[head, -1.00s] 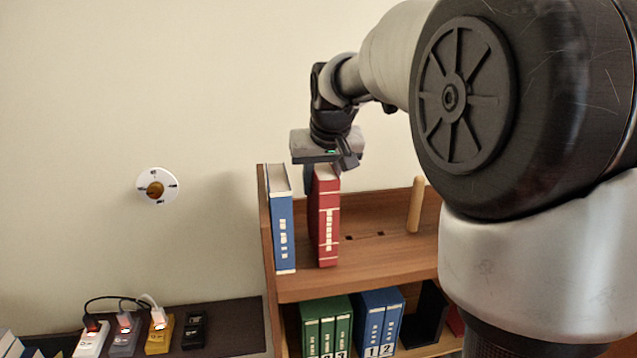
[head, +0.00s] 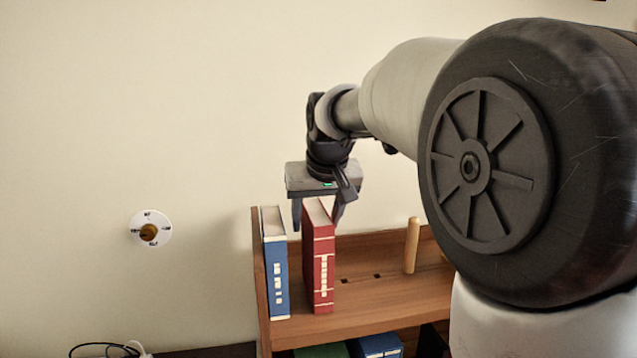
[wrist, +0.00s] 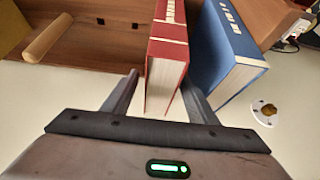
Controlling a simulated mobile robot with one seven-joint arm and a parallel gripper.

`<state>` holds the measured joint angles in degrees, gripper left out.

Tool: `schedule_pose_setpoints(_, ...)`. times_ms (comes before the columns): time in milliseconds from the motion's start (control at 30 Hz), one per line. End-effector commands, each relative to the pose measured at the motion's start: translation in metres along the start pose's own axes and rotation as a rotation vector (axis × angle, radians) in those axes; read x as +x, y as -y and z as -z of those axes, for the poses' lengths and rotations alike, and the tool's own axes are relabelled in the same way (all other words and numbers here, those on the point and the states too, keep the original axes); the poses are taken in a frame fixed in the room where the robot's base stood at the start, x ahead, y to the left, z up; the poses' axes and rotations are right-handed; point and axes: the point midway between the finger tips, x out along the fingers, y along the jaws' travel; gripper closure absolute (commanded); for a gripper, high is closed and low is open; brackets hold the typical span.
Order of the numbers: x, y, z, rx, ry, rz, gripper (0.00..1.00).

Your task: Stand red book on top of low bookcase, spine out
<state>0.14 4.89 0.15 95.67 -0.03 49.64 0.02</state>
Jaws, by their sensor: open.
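The red book (head: 322,265) stands upright on the top board of the low bookcase (head: 372,296), its spine with pale lettering facing out towards the head camera. It stands just right of a blue book (head: 275,270), with a narrow gap between them. My gripper (head: 317,224) is above the red book, pointing down, its open fingers on either side of the book's upper end. In the wrist view the red book (wrist: 167,58) lies between the spread fingers (wrist: 161,88), with visible space beside the left one. The right finger is between the red and blue books.
The blue book (wrist: 228,45) is close beside the right finger. A wooden peg (head: 411,245) stands farther right on the bookcase top, with free board between. A round dial (head: 150,229) is on the wall. Green and blue binders (head: 375,346) are on the shelf below.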

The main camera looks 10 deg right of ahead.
Motion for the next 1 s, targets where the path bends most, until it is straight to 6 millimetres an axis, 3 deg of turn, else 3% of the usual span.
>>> schedule_pose_setpoints(200, -0.059, 0.0, 0.002, 0.0, -0.008, 0.0, 0.47)
schedule_pose_setpoints(500, -0.121, 0.0, 0.002, 0.0, -0.006, 0.0, 0.47)
schedule_pose_setpoints(700, -0.138, 0.0, 0.001, 0.0, -0.003, 0.0, 0.47)
schedule_pose_setpoints(1000, -0.141, 0.0, 0.0, 0.0, -0.003, 0.0, 0.47)
